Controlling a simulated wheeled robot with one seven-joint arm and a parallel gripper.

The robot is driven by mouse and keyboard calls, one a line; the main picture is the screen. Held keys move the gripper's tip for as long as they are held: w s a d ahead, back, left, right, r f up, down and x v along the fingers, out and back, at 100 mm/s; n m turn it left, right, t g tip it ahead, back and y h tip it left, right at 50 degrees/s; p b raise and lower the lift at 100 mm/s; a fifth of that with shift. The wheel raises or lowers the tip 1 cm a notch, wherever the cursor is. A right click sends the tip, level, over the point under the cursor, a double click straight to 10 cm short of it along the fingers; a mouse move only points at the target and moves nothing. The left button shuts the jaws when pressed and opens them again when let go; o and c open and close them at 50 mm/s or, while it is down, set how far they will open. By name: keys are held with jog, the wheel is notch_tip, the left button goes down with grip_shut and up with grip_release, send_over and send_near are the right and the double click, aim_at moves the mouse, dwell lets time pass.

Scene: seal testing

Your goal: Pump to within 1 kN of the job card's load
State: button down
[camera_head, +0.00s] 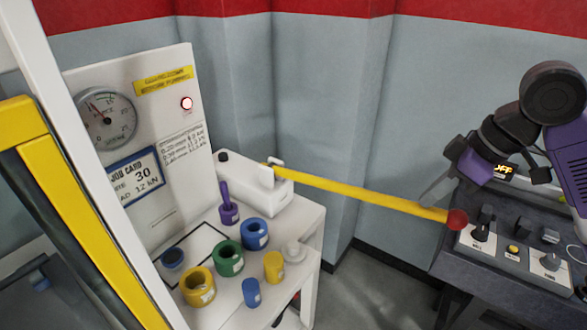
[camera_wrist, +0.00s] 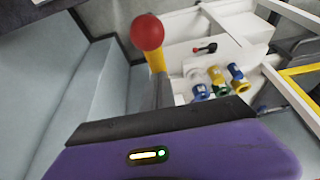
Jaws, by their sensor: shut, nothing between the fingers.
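The white hand pump (camera_head: 262,186) sits on the bench with a long yellow lever (camera_head: 350,192) reaching out to the right. The lever ends in a red knob (camera_head: 457,219), which also shows in the wrist view (camera_wrist: 147,32). My gripper (camera_head: 428,199) is shut and empty, its fingers close to the lever just short of the knob; I cannot tell if they touch it. The load gauge (camera_head: 107,119) has its needle pointing up and left; its exact reading is too small to tell. The job card (camera_head: 136,177) shows 30 and a load of 12 kN.
Several coloured rings and cups, including a green one (camera_head: 229,259), stand on the white bench (camera_head: 312,235). A control console (camera_head: 506,247) with switches and an OFF display stands at right. A yellow-edged frame (camera_head: 70,205) is at left.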

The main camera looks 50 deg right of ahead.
jog(key=shift+f+b, duration=0.3)
jog(key=shift+f, duration=0.15)
notch_tip(320, 180, up, 2)
jog(key=shift+w+r+p, duration=0.1)
jog(key=shift+r+p, duration=0.15)
jog(key=shift+p, duration=0.85)
jog(key=s+p+v, duration=0.1)
jog(key=p+v, duration=0.4)
jog(key=v, duration=0.2)
jog(key=shift+s+r, duration=0.15)
